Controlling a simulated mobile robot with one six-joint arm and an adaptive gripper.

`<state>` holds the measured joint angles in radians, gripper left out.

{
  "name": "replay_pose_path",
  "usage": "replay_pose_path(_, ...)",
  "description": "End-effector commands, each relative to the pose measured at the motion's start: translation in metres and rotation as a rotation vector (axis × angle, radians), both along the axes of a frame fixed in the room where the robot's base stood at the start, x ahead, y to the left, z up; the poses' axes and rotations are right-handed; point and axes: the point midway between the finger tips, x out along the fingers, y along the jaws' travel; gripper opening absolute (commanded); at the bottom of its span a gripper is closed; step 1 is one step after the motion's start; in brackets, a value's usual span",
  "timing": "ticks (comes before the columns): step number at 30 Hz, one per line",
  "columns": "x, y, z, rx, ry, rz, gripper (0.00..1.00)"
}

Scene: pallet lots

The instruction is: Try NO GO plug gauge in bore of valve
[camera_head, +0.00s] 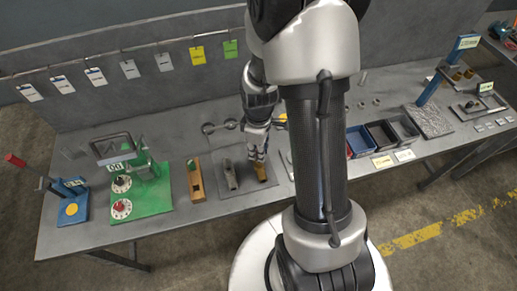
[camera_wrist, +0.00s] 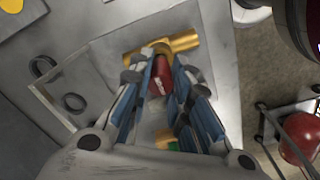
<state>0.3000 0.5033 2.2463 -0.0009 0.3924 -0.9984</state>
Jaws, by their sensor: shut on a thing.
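My gripper (camera_wrist: 160,72) is shut on the plug gauge, whose red end (camera_wrist: 158,86) shows between the fingertips in the wrist view. The brass valve (camera_wrist: 183,43) lies just beyond the fingertips. The red end points at the valve's near middle part; I cannot tell whether it touches or enters the bore. In the head view my gripper (camera_head: 258,153) is right above the brass valve (camera_head: 264,173). The gauge is hidden there by the fingers. A small green and yellow patch (camera_wrist: 170,144) shows between the fingers; I cannot tell what it belongs to.
A grey part (camera_head: 229,175) lies left of the valve, with a wooden rack (camera_head: 195,185) further left. A green base with dials (camera_head: 145,190) stands beyond that. Bins (camera_head: 382,135) stand at right. Two dark rings (camera_wrist: 74,102) lie near a plate. The bench's front edge is close.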

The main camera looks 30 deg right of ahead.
Motion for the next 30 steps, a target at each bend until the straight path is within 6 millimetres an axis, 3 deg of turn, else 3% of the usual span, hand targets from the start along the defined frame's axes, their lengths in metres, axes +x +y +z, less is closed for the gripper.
replay_pose_path(16, 0.000, 0.000, -0.003, 0.000, 0.000, 0.000, 0.00)
replay_pose_path(30, 0.000, 0.000, 0.020, -0.001, -0.002, 0.000, 0.00)
